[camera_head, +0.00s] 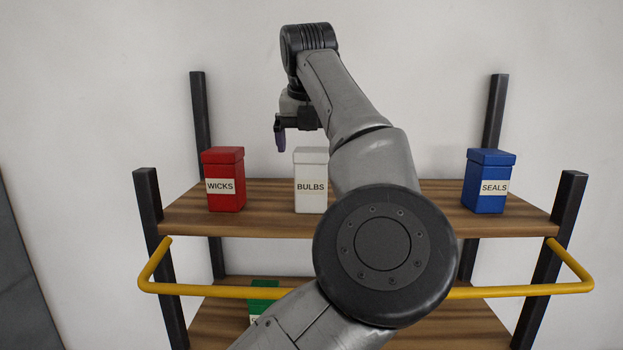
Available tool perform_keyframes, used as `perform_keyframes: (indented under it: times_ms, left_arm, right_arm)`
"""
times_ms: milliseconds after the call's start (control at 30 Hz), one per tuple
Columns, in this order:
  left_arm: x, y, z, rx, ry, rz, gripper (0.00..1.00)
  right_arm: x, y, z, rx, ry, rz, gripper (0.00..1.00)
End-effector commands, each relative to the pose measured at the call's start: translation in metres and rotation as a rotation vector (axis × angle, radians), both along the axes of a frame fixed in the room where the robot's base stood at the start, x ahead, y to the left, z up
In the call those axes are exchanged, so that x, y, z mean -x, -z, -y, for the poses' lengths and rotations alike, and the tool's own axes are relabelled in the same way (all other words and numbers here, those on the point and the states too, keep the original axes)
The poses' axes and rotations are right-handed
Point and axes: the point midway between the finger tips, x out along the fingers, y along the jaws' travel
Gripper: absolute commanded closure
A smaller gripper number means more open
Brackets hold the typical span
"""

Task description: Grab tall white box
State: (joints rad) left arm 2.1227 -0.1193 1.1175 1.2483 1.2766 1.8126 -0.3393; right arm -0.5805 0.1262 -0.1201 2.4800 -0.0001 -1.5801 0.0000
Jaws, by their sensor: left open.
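The tall white box (309,200) with a BULBS label stands upright on the upper wooden shelf, left of the middle. My arm hides part of its right side. My left gripper (281,138) is open and empty, pointing down, in the air just above and to the left of the white box's top. My right gripper is out of view.
A red WICKS box (225,200) stands to the left on the upper shelf (270,222), and a blue SEALS box (485,200) to the right. A green box (263,290) is on the lower shelf. A yellow rail (520,290) runs along the front between black posts.

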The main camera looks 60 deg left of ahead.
Motion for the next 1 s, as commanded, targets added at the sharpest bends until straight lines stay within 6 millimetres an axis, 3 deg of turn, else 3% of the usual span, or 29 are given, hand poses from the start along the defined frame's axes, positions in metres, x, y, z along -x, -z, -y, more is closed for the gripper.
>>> perform_keyframes:
  times_ms: [300, 667, 1000]
  left_arm:
    - [-0.009, 0.036, -0.009, 0.001, 0.001, -0.001, 0.00]
    - [-0.010, 0.042, -0.011, -0.001, 0.001, -0.001, 0.00]
    - [-0.010, 0.042, -0.011, -0.001, 0.000, -0.001, 0.33]
  right_arm:
    - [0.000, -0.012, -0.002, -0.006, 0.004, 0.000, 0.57]
    - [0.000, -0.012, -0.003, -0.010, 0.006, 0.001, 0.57]
    - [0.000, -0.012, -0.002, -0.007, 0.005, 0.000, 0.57]
